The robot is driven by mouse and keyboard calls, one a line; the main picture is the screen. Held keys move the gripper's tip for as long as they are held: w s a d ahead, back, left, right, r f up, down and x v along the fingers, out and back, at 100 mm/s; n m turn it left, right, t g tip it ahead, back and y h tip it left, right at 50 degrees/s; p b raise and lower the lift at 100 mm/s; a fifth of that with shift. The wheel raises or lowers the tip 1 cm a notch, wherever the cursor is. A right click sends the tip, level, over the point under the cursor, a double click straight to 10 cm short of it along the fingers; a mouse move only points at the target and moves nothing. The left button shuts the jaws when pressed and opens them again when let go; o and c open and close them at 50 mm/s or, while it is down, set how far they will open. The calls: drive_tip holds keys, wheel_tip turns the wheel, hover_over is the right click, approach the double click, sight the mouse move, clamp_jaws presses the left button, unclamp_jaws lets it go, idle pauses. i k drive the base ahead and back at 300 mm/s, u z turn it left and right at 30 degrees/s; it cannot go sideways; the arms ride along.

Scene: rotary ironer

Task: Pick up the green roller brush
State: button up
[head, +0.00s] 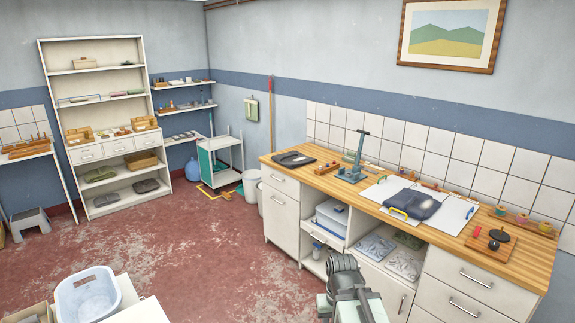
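I cannot make out a green roller brush for sure in the head view; small things on the counter and shelves are too small to tell. The wooden-topped counter (468,246) holds a dark folded cloth (293,159), a blue-grey stand (354,160), and a white board (455,214) with a dark blue folded garment (412,204) on it. Part of my grey arm shows at the bottom centre, in front of the counter's cabinets. I cannot make out my gripper's fingers.
A white shelf unit (73,142) stands at the back left, with a green-and-white cart (226,150) right of it. A pale blue basin (88,297) is at bottom left. White bins (251,187) stand by the counter. The red floor (170,238) between is clear.

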sight(350, 156)
drive_tip(key=u, duration=0.15)
drive_tip(key=i, duration=4.85)
drive_tip(key=z, duration=0.15)
